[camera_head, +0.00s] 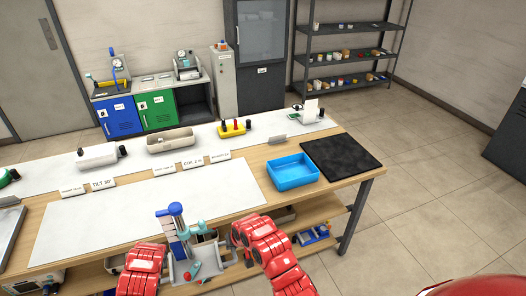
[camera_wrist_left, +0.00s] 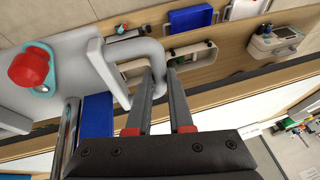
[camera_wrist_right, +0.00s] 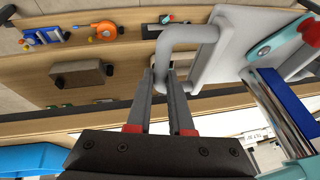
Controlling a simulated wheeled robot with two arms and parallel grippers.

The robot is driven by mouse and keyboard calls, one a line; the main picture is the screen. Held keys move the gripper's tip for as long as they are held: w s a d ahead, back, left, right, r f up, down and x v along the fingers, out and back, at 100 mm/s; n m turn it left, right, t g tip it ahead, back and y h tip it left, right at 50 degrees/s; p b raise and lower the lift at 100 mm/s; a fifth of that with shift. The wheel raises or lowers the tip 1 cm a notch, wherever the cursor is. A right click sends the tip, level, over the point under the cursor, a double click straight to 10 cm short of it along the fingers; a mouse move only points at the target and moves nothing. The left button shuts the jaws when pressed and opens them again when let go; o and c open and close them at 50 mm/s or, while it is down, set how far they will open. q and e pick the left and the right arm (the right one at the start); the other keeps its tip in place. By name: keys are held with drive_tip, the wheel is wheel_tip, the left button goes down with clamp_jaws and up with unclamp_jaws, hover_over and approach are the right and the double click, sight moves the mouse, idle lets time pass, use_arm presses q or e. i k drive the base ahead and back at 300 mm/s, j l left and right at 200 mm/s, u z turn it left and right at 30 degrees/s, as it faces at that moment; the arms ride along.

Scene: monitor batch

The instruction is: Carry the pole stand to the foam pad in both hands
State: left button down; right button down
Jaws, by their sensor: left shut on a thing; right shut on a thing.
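The pole stand (camera_head: 179,222) has a grey base, a metal pole with blue parts, and a red-and-teal piece on its base. It stands upright at the near edge of the table in the head view. My left gripper (camera_wrist_left: 159,88) is shut on one grey side handle (camera_wrist_left: 151,50). My right gripper (camera_wrist_right: 166,85) is shut on the opposite handle (camera_wrist_right: 188,36). In the head view my right gripper (camera_head: 229,242) is at the stand's right side. The foam pad (camera_head: 341,155) is a bare black square at the table's right end.
A blue tray (camera_head: 293,171) lies just left of the pad. A white mat (camera_head: 145,215) covers the table (camera_head: 255,180) in front of the labels. Grey and coloured items line the back strip. Shelves below the tabletop hold small items.

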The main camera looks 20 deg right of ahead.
sight(340, 153)
drive_tip(key=z, duration=1.05)
